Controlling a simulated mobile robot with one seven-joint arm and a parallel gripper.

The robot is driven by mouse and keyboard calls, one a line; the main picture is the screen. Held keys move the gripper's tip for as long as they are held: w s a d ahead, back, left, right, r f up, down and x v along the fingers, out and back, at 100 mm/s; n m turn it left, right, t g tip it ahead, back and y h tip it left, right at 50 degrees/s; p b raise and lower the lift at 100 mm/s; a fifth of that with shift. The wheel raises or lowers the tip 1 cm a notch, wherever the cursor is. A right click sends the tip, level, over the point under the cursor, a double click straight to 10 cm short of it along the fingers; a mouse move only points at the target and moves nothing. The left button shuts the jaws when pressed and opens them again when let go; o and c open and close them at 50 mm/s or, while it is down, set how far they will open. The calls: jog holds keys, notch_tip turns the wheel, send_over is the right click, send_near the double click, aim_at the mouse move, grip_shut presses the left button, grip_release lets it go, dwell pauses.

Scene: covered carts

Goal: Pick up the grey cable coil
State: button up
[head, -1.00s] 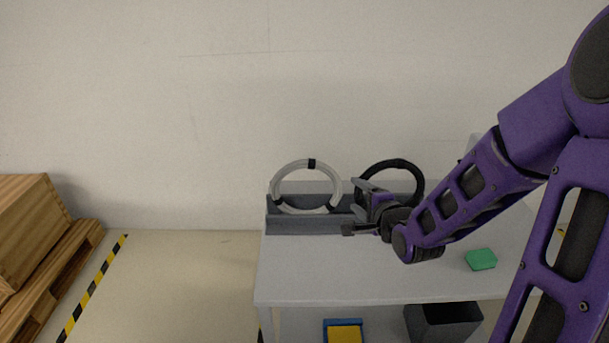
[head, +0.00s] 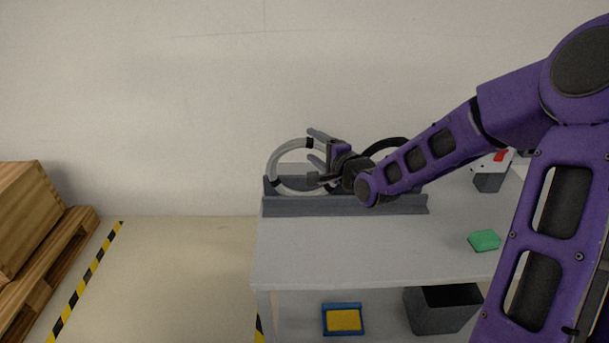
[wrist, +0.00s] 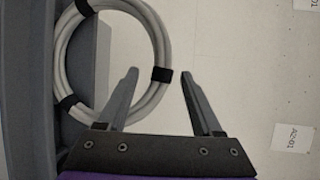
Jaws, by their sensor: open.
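The grey cable coil (head: 274,163) stands upright in a grey rack (head: 330,205) at the back of the cart top. Dark bands wrap it in places. My gripper (head: 318,155) is at the coil's right side in the head view and hides part of it. In the wrist view the coil (wrist: 163,48) stands at the left, and a black band on its rim lies between the tips of my open gripper (wrist: 158,75). I cannot tell whether a finger touches the coil. A black coil (head: 385,146) stands to the right, partly hidden behind my arm.
A green block (head: 484,240) lies on the cart top (head: 350,250), whose front is otherwise clear. Below are a blue-edged yellow tray (head: 343,319) and a dark bin (head: 440,310). A grey container (head: 490,180) stands at the back right. A wooden crate (head: 22,215) is far left.

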aim_at(300, 140)
jog(key=shift+a+b+x, duration=0.2)
jog(key=shift+b+x, duration=0.05)
jog(key=shift+x, duration=1.3)
jog(key=shift+a+b+x, duration=0.15)
jog(key=shift+b+x, duration=0.05)
jog(key=shift+x, duration=1.35)
jog(key=shift+s, duration=0.15)
grip_shut()
